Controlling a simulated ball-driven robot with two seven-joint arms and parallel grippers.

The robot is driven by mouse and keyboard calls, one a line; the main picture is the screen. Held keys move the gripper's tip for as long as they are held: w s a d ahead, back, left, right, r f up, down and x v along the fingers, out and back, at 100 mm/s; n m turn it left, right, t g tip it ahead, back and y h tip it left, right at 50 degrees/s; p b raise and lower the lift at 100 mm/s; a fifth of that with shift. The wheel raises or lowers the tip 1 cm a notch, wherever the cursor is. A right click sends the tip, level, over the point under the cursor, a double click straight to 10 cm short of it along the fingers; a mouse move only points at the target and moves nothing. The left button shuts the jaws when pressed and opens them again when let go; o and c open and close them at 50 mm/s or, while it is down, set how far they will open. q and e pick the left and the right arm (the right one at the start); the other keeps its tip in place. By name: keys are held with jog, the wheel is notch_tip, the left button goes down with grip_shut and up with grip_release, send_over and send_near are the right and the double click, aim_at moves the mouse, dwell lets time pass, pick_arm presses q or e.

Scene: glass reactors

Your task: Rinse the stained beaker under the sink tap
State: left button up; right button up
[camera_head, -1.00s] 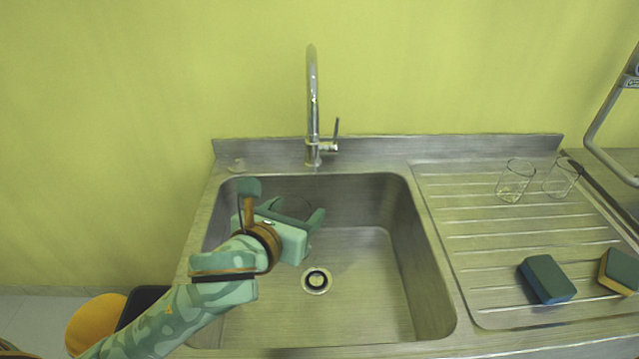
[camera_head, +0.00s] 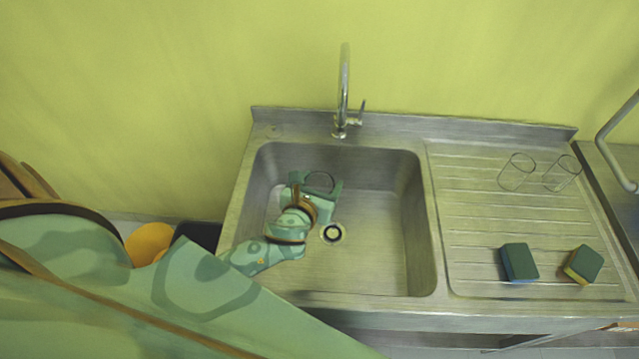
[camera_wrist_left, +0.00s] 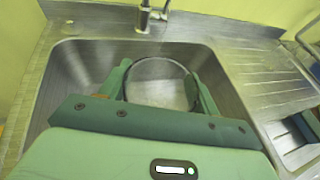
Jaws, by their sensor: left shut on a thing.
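My left gripper (camera_head: 318,186) is inside the sink basin (camera_head: 390,245), shut on a clear glass beaker (camera_head: 320,181). In the left wrist view the beaker (camera_wrist_left: 160,92) sits between the two green fingers (camera_wrist_left: 162,88), its round dark rim facing up. The beaker is below and a little left of the tap (camera_head: 344,88) in the head view. The tap base (camera_wrist_left: 143,18) shows beyond it in the wrist view. I see no water stream and cannot make out a stain. My right gripper is not in view.
Two clear beakers (camera_head: 516,172) (camera_head: 562,174) stand on the ridged drainboard (camera_head: 470,225). Two sponges (camera_head: 519,262) (camera_head: 583,264) lie nearer its front. The drain (camera_head: 332,233) is in the basin floor. Basin walls surround the gripper.

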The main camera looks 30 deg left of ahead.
pick_arm(q)
jog(key=a+r+b+x, duration=0.1)
jog(key=b+x, duration=0.3)
jog(key=x, duration=0.8)
jog(key=shift+w+a+r, duration=0.35)
jog(key=shift+w+a, duration=0.05)
jog(key=shift+w, duration=0.05)
jog(key=shift+d, duration=0.1)
jog(key=shift+w+d, duration=0.15)
jog(key=shift+d, duration=0.35)
jog(key=shift+a, duration=0.1)
jog(key=shift+s+a+p, duration=0.2)
jog(key=shift+a+p, duration=0.15)
jog(key=shift+a, duration=0.15)
